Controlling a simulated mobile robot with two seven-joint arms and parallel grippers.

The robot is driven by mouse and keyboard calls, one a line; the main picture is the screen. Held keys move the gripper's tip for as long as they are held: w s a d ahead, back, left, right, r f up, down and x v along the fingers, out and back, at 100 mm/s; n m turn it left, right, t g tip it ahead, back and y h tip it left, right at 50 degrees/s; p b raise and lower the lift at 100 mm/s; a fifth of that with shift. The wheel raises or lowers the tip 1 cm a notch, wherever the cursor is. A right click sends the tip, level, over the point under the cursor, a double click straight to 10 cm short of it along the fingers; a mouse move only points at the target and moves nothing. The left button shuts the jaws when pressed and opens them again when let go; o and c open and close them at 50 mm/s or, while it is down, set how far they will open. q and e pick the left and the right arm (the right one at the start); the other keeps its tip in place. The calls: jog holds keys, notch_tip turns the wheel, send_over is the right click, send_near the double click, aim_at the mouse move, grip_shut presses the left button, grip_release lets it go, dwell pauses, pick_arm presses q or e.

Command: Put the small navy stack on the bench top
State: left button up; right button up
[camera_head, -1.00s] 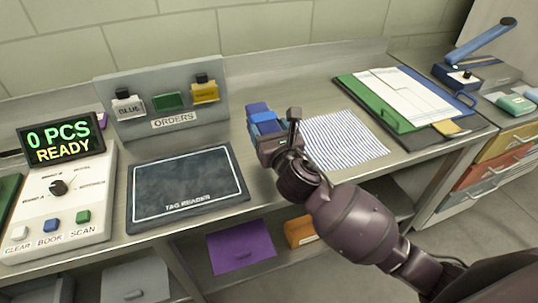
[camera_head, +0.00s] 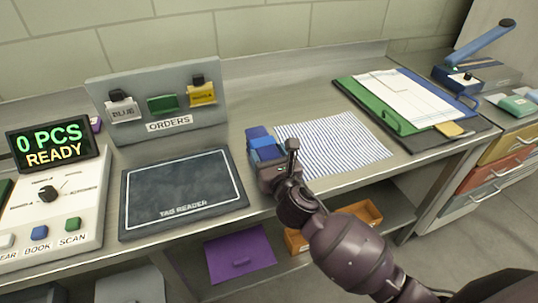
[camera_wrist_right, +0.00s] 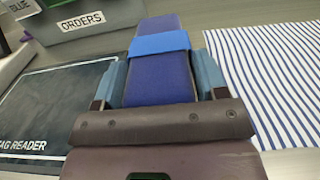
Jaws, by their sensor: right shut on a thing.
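The small navy stack (camera_head: 258,133) is a narrow dark blue block with a brighter blue band around it. My right gripper (camera_head: 267,155) is shut on it, over the bench top (camera_head: 292,87) between the tag reader and the striped cloth. In the right wrist view the navy stack (camera_wrist_right: 160,72) lies between the two blue-grey fingers of the right gripper (camera_wrist_right: 160,85), its far end pointing away. I cannot tell whether the stack touches the bench. My left gripper is not in view.
The black tag reader pad (camera_head: 183,192) is on the left, the striped cloth (camera_head: 345,145) on the right. The orders rack (camera_head: 155,98) stands behind the pad. A control panel (camera_head: 48,205) with a "0 PCS READY" display (camera_head: 50,145) is far left. A green folder and clipboard (camera_head: 405,100) lie right.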

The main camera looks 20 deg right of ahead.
jog(key=shift+f, duration=0.15)
jog(key=o, duration=1.1)
jog(key=shift+o, duration=0.2)
